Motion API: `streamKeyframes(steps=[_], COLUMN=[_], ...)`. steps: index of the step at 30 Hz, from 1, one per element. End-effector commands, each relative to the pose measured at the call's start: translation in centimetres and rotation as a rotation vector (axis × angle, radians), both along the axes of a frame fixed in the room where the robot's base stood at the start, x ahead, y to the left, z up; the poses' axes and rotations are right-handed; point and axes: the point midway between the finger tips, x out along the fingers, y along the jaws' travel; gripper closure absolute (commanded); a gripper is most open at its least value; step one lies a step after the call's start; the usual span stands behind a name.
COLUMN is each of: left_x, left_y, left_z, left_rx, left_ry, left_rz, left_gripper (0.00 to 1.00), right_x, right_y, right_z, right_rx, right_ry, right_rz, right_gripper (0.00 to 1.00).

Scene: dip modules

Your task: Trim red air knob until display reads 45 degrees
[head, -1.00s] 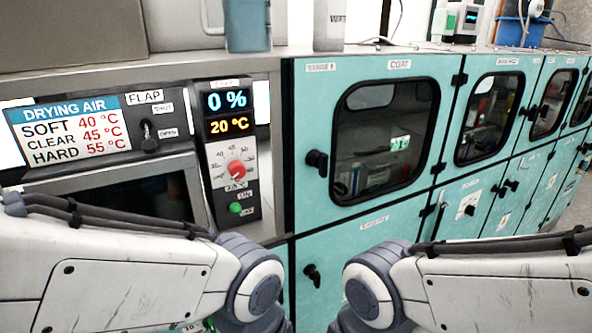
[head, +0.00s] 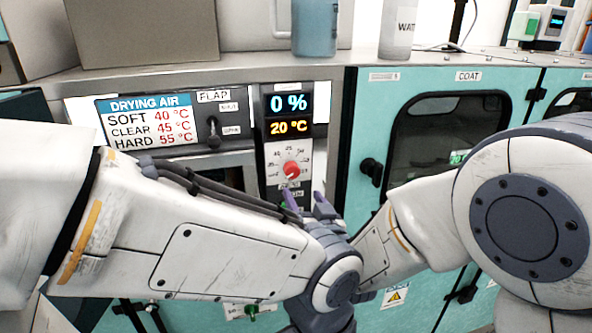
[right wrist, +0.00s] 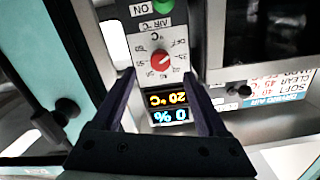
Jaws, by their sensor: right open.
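The red air knob (head: 291,169) sits on a white dial on the narrow control panel. The amber temperature display (head: 289,127) above it reads 20 °C. The right wrist view shows the panel upside down, with the knob (right wrist: 160,61) and amber display (right wrist: 166,98) in line between the fingers. My right gripper (head: 304,197) is just below the knob in the head view.
A blue display (head: 289,103) reads 0 %. A green knob (right wrist: 163,6) is beyond the red one in the right wrist view. The flap lever (head: 213,133) and drying air chart (head: 148,123) are left of the panel. The chart lists CLEAR 45 °C. A teal COAT cabinet (head: 360,105) stands right.

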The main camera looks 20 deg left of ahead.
Motion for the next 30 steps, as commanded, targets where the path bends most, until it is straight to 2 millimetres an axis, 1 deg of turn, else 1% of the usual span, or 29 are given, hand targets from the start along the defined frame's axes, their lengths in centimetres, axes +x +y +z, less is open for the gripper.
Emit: streamKeyframes(steps=[5,8,15,19,24,30], left_x=[0.0,0.0,0.0,0.0,0.0,0.0], left_y=[0.0,0.0,0.0,0.0,0.0,0.0], left_z=[0.8,1.7,4.1,4.9,5.4,5.4], left_rx=[0.000,0.000,0.000,0.000,0.000,0.000], left_ry=[0.000,0.000,0.000,0.000,-0.001,-0.001], left_rz=[0.000,0.001,-0.003,-0.005,-0.006,-0.006], left_gripper=[0.50,0.50,0.50,0.50,0.50,0.50], right_x=[1.0,2.3,6.1,7.6,8.6,8.9], right_y=[0.7,1.5,4.0,5.1,5.8,5.9], right_z=[0.7,0.8,0.9,0.8,0.6,0.4], right_rx=[0.025,0.024,0.022,0.023,0.023,0.023], right_ry=[-0.029,-0.030,-0.028,-0.029,-0.028,-0.028], right_rz=[-0.005,-0.006,-0.006,-0.006,-0.005,-0.005], right_gripper=[0.24,0.24,0.24,0.24,0.24,0.24])
